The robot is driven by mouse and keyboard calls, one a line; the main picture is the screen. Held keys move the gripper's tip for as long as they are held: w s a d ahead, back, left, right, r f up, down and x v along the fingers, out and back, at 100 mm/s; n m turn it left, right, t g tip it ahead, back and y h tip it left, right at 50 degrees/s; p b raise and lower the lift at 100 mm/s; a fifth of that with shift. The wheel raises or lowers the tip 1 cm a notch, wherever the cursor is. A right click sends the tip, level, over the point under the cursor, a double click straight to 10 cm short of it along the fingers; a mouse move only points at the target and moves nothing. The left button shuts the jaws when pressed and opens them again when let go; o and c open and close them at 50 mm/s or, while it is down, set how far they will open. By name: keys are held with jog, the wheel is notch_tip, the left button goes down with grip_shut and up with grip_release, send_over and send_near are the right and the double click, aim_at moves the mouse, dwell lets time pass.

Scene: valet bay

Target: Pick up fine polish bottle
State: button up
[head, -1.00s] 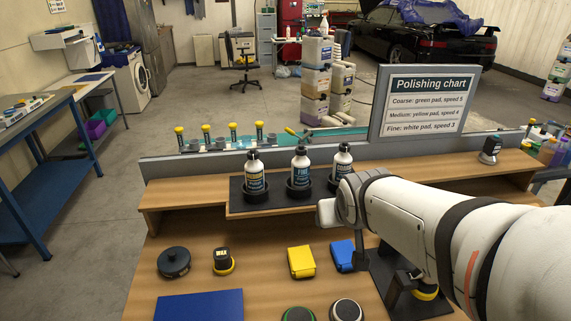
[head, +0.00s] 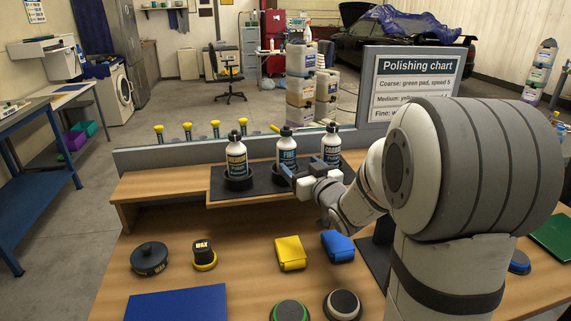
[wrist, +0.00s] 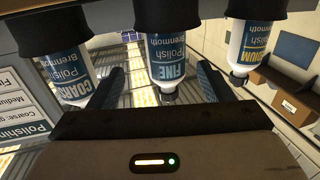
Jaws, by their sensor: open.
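The fine polish bottle (head: 286,150) is white with a blue label reading FINE. It stands upright in the middle dark holder on the raised shelf. My gripper (head: 298,169) is open and low in front of it. In the wrist view, where the scene is upside down, the fine bottle (wrist: 166,62) shows between the two spread fingers of my gripper (wrist: 158,86). I cannot tell whether either finger touches it. The medium bottle (head: 236,156) stands to its left, and the coarse bottle (head: 331,146) to its right, partly hidden low down by my gripper.
The polishing chart (head: 415,75) stands behind the shelf at right. The wooden shelf left of the holders is clear.

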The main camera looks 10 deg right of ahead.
aim_at(291, 157)
jog(key=x, duration=0.2)
jog(key=p+x, duration=0.1)
jog(key=x, duration=0.1)
jog(key=a+x, duration=0.1)
jog(key=x, duration=0.1)
jog(key=shift+w+r, duration=0.2)
jog(key=shift+r, duration=0.2)
jog(key=shift+w, duration=0.35)
jog(key=c, duration=1.2)
